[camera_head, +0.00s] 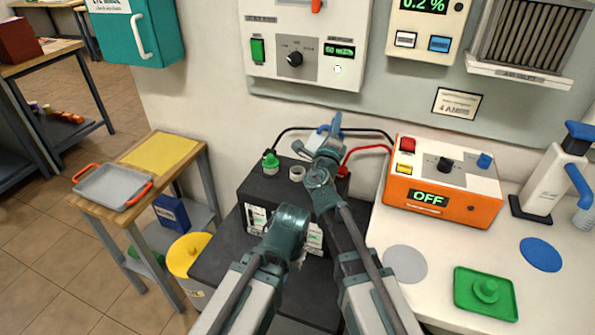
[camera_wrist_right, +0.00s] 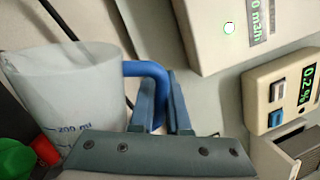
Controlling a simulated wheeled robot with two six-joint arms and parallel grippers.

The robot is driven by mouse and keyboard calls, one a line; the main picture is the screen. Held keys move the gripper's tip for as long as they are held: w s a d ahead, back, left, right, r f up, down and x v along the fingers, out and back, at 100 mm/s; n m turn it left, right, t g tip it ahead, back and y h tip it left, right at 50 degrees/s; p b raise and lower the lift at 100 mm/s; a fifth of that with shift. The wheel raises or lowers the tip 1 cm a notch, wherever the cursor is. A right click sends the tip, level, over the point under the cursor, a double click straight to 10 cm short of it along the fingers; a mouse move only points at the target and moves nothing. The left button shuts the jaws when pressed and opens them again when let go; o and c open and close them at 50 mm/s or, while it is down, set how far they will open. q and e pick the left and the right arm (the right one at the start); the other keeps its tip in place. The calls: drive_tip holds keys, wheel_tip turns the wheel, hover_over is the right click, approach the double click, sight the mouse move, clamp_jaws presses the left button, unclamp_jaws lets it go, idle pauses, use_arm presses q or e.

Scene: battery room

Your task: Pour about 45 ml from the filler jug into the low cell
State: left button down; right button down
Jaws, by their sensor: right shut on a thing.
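My right gripper (camera_head: 333,128) is above the back of the black battery (camera_head: 258,186), shut on the blue handle (camera_wrist_right: 150,72) of the filler jug (camera_wrist_right: 68,88). The jug is translucent with blue volume marks; in the head view my arm hides most of it. I cannot tell its exact tilt or the liquid level. On the battery top are a green cap (camera_head: 270,160) and a pale open ring (camera_head: 296,173) left of the gripper. I cannot tell which cell is low. My left arm reaches in front of the battery; its fingertips are hidden.
Black and red cables run behind the battery. An orange charger (camera_head: 442,185) reading OFF stands on the bench at right, with a green tray (camera_head: 467,292) before it. A wooden side table (camera_head: 160,150) holds a grey tray (camera_head: 110,187) at left. A yellow-lidded bin (camera_head: 188,252) stands below.

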drive_tip(key=shift+n, duration=0.4)
idle(0.7)
drive_tip(key=m, duration=0.1)
drive_tip(key=d+m, duration=0.1)
drive_tip(key=d+m+p, duration=0.1)
drive_tip(key=m, duration=0.1)
drive_tip(key=shift+s+d+r+h, duration=0.15)
drive_tip(key=shift+s+r+h, duration=0.05)
drive_tip(key=shift+r+h, duration=0.1)
drive_tip(key=shift+d+f+m, duration=0.1)
drive_tip(key=shift+f+m, duration=0.05)
drive_tip(key=shift+m, duration=0.35)
drive_tip(key=shift+g, duration=0.3)
drive_tip(key=m, duration=0.1)
drive_tip(key=m+h, duration=0.1)
drive_tip(key=m, duration=0.1)
drive_tip(key=shift+d+f, duration=0.15)
drive_tip(key=shift+d, duration=0.25)
drive_tip(key=shift+s+f, duration=0.1)
idle(0.3)
